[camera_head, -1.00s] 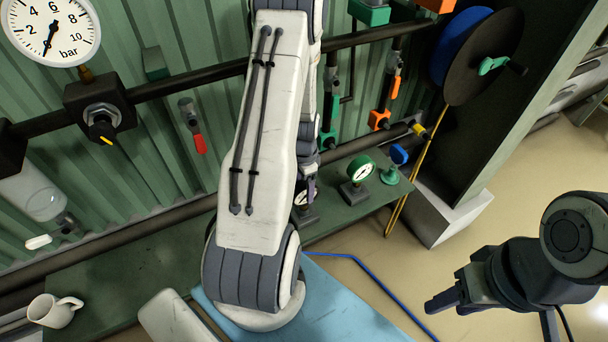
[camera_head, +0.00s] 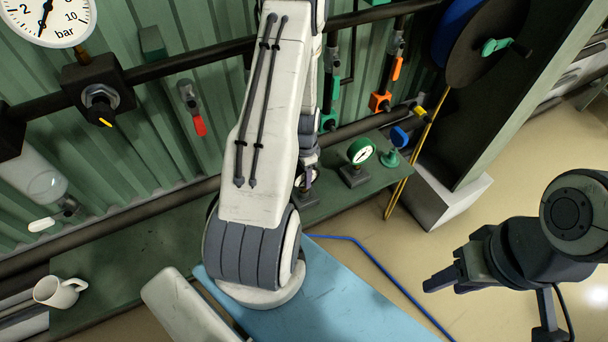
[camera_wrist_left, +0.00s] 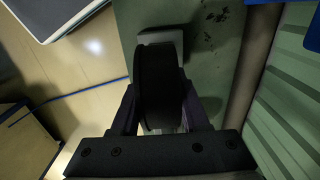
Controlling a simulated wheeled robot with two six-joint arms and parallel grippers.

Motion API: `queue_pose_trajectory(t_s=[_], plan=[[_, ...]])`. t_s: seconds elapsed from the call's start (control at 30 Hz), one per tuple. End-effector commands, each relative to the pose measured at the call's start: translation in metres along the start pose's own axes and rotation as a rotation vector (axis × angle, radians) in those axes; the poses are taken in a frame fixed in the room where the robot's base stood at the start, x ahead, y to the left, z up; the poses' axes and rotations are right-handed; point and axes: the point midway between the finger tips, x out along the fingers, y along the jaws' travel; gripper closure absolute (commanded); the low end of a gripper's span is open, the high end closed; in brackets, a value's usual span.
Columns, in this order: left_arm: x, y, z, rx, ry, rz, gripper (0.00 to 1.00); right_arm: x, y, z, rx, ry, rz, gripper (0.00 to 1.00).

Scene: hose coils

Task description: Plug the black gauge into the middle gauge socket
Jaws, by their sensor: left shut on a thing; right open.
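My left gripper (camera_wrist_left: 160,105) is shut on the black gauge (camera_wrist_left: 155,85), whose dark round body shows edge-on between the fingers in the left wrist view. A pale grey block (camera_wrist_left: 167,25) on the green shelf lies just beyond the gauge; I cannot tell if they touch. In the head view my left arm hides most of this gripper and the gauge. My right gripper (camera_head: 444,281) is open and empty, over the floor at the right. I cannot make out which fitting is the middle gauge socket.
A green gauge (camera_head: 361,151) stands on a block on the green shelf (camera_head: 150,235), beside a small green fitting (camera_head: 390,158). A white mug (camera_head: 60,290) sits at the shelf's left end. The wall carries dark pipes, a large bar gauge (camera_head: 45,18) and a red-handled valve (camera_head: 199,124).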

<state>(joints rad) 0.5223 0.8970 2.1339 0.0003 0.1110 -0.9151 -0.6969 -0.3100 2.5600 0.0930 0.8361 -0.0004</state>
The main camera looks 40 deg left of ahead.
Motion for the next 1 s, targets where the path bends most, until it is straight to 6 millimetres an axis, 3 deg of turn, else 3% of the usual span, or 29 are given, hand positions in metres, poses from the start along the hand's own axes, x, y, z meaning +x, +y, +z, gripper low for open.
queue_pose_trajectory(t_s=[1.0], plan=[[-0.0101,-0.0003,-0.0002,0.000,0.001,-0.001,1.00,-0.0084,-0.0006,-0.0004,0.000,0.000,0.000,0.54]])
